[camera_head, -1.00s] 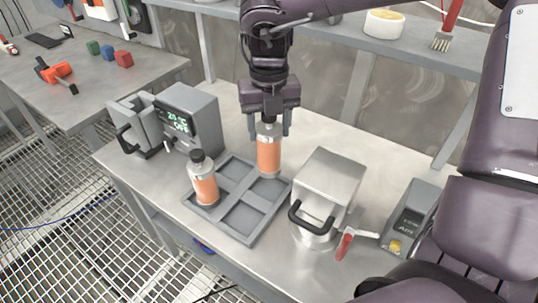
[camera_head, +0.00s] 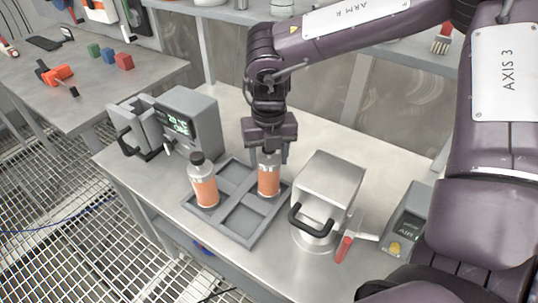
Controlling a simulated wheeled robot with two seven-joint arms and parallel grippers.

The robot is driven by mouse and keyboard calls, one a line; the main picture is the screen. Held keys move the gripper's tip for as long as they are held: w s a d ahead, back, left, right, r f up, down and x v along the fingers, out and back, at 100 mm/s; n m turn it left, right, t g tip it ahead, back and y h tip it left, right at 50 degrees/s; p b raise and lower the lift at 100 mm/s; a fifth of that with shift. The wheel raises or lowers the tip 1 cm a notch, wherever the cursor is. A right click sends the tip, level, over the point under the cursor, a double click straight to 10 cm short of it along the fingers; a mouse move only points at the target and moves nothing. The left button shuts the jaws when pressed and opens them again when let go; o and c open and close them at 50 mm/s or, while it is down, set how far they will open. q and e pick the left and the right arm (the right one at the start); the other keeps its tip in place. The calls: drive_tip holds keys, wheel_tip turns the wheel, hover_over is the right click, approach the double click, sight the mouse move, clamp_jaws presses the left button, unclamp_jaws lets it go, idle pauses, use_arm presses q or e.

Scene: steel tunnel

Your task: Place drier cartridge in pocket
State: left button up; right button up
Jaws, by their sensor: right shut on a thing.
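An orange-filled drier cartridge (camera_head: 268,181) stands upright at the right-hand pocket of a grey tray with several square pockets (camera_head: 243,215). My right gripper (camera_head: 268,158) is above it, pointing down, shut on its upper part. Whether the cartridge's base touches the pocket floor I cannot tell for sure. A second orange cartridge with a dark cap (camera_head: 204,187) stands in the left pocket of the tray. The other pockets that show are empty. My left gripper is not in view.
A grey box with a display and an open door (camera_head: 190,120) stands left of the tray. A steel unit with a black handle (camera_head: 330,190), a red-handled tool (camera_head: 344,248) and a small grey meter (camera_head: 405,225) are to the right. A shelf runs behind.

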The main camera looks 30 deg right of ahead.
drive_tip(key=o, duration=1.6)
wheel_tip(320, 180, up, 12)
drive_tip(key=shift+r, duration=0.15)
